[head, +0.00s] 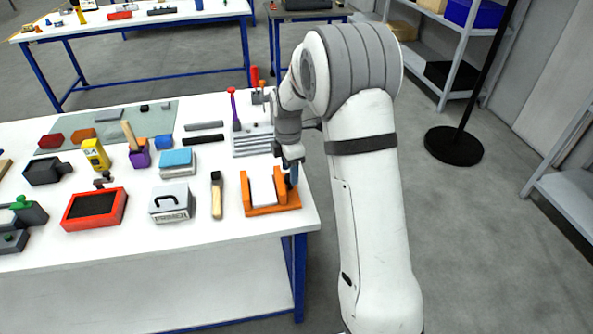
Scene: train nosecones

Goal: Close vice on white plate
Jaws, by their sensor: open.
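The vice (272,209) is orange and stands at the right front corner of the white workbench. The white plate (263,190) sits between its two orange jaws. From this view I cannot tell whether the jaws touch the plate. My gripper (293,172) is over the right side of the vice, near its right jaw. It is open, and its fingertips are small and partly hidden. A dark bluish part shows just below my gripper, at the vice's right end. I cannot tell whether my gripper touches it.
A wooden-handled brush (217,196) lies left of the vice, beside a grey box with a black handle (172,203). A red tray (95,208) is farther left. A grey slotted block (252,142) with upright tools stands behind the vice. The bench's right edge is close to the vice.

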